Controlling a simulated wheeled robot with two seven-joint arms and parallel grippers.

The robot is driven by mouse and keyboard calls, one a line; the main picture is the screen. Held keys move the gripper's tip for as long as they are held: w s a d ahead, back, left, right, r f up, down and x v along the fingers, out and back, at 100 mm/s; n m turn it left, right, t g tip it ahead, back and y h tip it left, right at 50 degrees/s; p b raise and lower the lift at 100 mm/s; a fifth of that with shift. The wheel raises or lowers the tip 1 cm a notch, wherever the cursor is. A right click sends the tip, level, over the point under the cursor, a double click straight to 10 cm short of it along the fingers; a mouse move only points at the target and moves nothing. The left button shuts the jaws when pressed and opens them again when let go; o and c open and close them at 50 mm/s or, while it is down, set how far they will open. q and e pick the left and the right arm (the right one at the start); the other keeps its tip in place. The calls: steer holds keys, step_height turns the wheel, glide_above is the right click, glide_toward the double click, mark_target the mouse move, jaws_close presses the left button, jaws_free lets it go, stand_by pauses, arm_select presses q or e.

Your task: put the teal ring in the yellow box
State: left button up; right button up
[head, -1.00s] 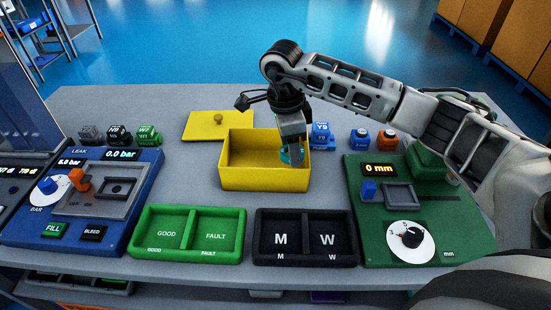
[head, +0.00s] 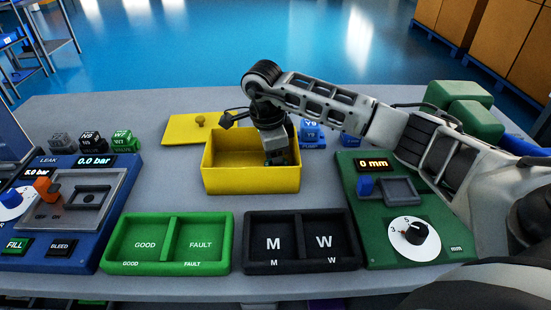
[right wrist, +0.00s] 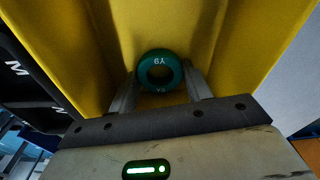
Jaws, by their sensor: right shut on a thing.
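The teal ring (right wrist: 160,58) sits between the two fingers of my right gripper (right wrist: 160,85) in the right wrist view, with light lettering on it. My right gripper (head: 279,161) is shut on it and reaches down inside the open yellow box (head: 250,178), near its right end. The box's front wall hides the ring and fingertips in the head view. Yellow walls (right wrist: 240,60) surround the ring in the wrist view. I cannot tell whether the ring touches the box floor. My left gripper is not in view.
The yellow lid (head: 190,137) with a knob lies behind the box. A green GOOD/FAULT tray (head: 168,263) and black M/W tray (head: 302,262) stand in front. A blue leak tester (head: 95,230) is left and a green gauge (head: 378,262) right. Blue blocks (head: 310,132) stand behind my arm.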

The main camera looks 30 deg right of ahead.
mark_target(269, 164)
steer(key=o, duration=1)
steer(key=shift+c, duration=0.2)
step_height(269, 164, up, 12)
steer(key=a, duration=0.1)
steer(key=shift+w+a+p, duration=0.15)
steer(key=shift+w+p, duration=0.1)
steer(key=shift+p, duration=0.05)
steer(key=shift+r, duration=0.1)
